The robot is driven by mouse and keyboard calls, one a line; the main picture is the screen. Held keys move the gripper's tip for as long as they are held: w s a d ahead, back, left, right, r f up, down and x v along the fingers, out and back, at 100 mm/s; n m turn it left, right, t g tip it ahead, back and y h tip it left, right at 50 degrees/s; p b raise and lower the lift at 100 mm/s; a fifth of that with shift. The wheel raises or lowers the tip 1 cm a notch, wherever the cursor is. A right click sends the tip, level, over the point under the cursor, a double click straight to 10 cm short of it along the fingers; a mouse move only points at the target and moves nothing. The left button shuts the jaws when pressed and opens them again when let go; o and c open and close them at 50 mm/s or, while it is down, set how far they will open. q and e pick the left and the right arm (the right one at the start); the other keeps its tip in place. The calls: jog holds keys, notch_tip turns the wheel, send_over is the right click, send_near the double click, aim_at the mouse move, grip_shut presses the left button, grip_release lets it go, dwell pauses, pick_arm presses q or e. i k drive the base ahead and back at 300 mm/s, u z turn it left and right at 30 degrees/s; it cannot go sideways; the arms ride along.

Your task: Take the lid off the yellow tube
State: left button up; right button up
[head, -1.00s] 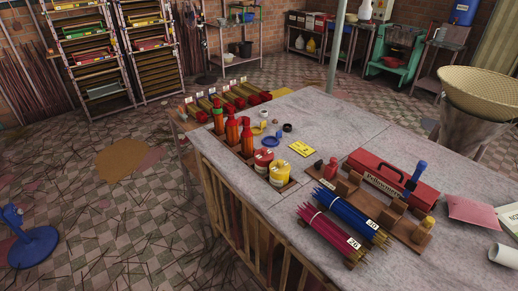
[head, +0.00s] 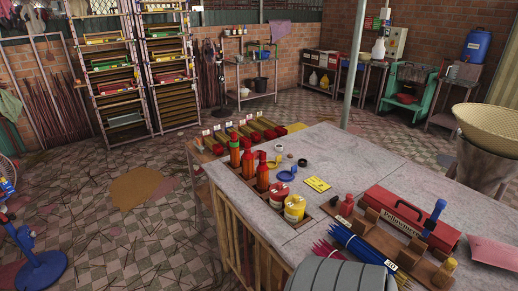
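No part in view is clearly labelled as the yellow tube. A short yellow cylindrical container (head: 294,208) with a pale label stands upright at the table's left edge, and its top appears covered. Several long tubes (head: 245,133) with tags lie side by side on a low rack at the table's far left corner; some look yellowish, with red parts at their near ends. They are too small to tell which parts are lids.
A red container (head: 279,195) and several red-orange bottles (head: 247,162) line the table's left edge. A yellow card (head: 317,184) lies near. A red toolbox (head: 408,218) stands at right. Blue sticks (head: 357,243) are partly covered by a grey ribbed shape. A blue fan (head: 38,265) stands left.

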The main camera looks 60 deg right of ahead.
aim_at(296, 203)
jog(key=i, duration=0.9)
jog(key=z, duration=1.95)
